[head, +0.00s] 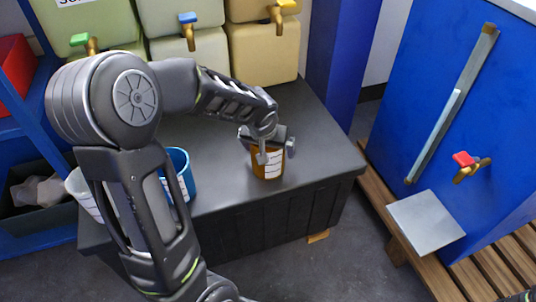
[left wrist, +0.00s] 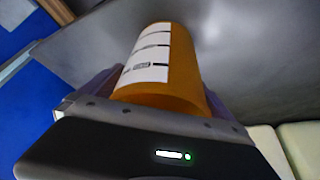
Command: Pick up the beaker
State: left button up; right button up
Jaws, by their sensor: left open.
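An amber beaker (head: 267,163) with a white marked label stands upright on the dark bench near its front right part. My left gripper (head: 275,151) is at the beaker's upper part, with its fingers apart on either side of it. In the left wrist view the amber beaker (left wrist: 165,65) lies between the open fingers, its label facing up and left. I cannot tell whether either finger touches it. A blue beaker (head: 179,174) and a white beaker (head: 82,190) stand to the left, partly hidden by my left arm. My right gripper is not in view.
The dark bench top (head: 318,140) is clear to the right of the amber beaker. Several containers with coloured taps stand at the back, one with a blue tap (head: 188,18). A blue cabinet (head: 430,60) with a red tap (head: 463,159) stands at right on wooden slats.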

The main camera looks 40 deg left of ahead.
pick_arm(q)
jog(key=shift+w+a+f, duration=0.1)
jog(key=shift+w+f, duration=0.05)
jog(key=shift+f, duration=0.3)
jog(key=shift+c, duration=0.6)
jog(key=shift+r, duration=0.1)
jog(key=c, duration=1.3)
jog(key=shift+r, duration=0.1)
notch_tip(320, 180, up, 10)
jog(key=p, duration=0.3)
